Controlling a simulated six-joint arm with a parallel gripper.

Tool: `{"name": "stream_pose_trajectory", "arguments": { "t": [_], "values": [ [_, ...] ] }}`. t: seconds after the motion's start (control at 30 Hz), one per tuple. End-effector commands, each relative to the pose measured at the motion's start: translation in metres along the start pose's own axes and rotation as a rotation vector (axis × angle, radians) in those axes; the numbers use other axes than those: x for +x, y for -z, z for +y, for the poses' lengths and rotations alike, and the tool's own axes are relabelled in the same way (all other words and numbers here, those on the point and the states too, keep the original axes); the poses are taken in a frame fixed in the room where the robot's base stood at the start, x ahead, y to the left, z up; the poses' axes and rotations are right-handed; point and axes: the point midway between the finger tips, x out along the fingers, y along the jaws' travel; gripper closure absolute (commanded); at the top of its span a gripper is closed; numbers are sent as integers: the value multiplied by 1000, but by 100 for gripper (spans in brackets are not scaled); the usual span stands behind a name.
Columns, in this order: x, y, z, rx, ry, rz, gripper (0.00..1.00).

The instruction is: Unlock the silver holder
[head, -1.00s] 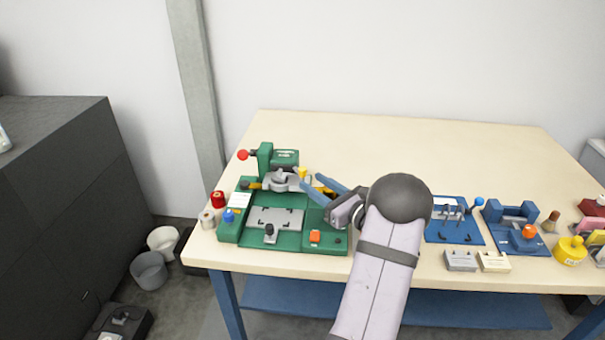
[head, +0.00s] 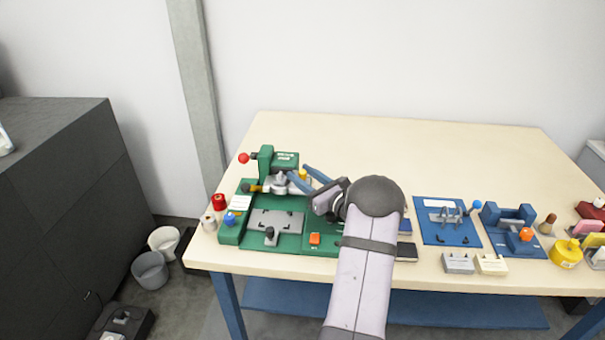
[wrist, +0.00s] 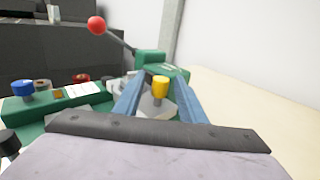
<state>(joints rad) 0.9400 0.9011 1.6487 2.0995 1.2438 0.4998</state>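The silver holder (head: 276,184) is a round metal piece low on the green machine (head: 285,159), at the back left of the table. A yellow knob (head: 303,174) stands at its right side. The knob also shows upright in the wrist view (wrist: 160,88), above a pale silver surface (wrist: 155,108). My gripper (head: 298,169) has two blue fingers spread apart. In the wrist view, the fingers lie left and right of the knob, with gaps showing on both sides. My gripper's body and arm hide part of the machine's right side.
A red-balled lever (head: 244,158) sticks out at the machine's left. Red (head: 218,201) and blue (head: 230,218) knobs stand at its left edge. Blue fixtures (head: 447,220) and a yellow container (head: 566,252) lie to the right. The back of the table is clear.

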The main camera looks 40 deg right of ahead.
Motion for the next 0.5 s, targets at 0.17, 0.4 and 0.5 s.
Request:
{"name": "stream_pose_trajectory", "arguments": {
  "t": [0.17, 0.4, 0.5],
  "values": [
    [2, 0, 0, 0, 0, 0, 63],
    [2, 0, 0, 0, 0, 0, 94],
    [1, 0, 0, 0, 0, 0, 100]
  ]
}}
